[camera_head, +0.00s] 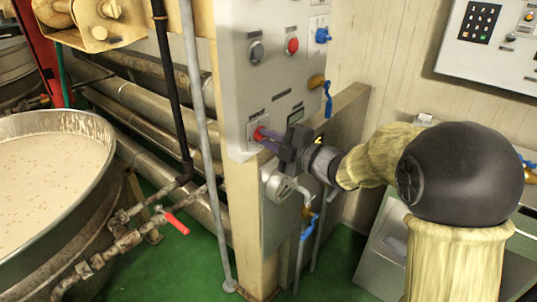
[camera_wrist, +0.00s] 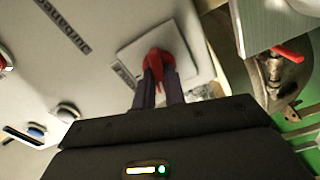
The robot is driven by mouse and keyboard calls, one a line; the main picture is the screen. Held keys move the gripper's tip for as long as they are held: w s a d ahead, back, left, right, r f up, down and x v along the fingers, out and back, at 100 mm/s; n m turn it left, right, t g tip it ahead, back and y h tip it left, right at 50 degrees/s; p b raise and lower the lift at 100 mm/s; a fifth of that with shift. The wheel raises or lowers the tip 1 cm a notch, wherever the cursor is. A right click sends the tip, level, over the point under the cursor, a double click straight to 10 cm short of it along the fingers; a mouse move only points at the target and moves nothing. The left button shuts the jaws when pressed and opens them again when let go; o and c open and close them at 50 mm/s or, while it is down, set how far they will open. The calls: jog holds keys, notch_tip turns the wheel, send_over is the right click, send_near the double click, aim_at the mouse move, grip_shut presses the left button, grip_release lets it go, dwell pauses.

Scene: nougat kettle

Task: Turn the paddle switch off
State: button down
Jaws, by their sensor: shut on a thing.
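The paddle switch is a red knob (camera_head: 259,134) low on the grey control panel (camera_head: 242,85) in the head view. In the wrist view the red knob (camera_wrist: 158,60) sits on a pale square plate (camera_wrist: 190,42). My gripper (camera_head: 268,138) reaches it from the right. In the wrist view my gripper's two dark fingers (camera_wrist: 160,82) are shut on the red knob, one on each side. The fingertips hide part of the knob. The label under the plate is too small to read.
Above on the panel are a dark knob (camera_head: 256,52), a red button (camera_head: 292,46) and a blue knob (camera_head: 322,35). A kettle (camera_head: 50,170) and a red-handled valve (camera_head: 176,223) stand left.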

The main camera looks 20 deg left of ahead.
jog(key=n+b, duration=0.3)
jog(key=b, duration=0.1)
jog(key=shift+f, duration=0.2)
dwell(0.4)
jog(key=c, duration=1.5)
grip_release()
jog(key=shift+r, duration=0.1)
jog(key=shift+o, duration=0.2)
jog(key=v, duration=1.7)
jog(key=shift+d, duration=0.2)
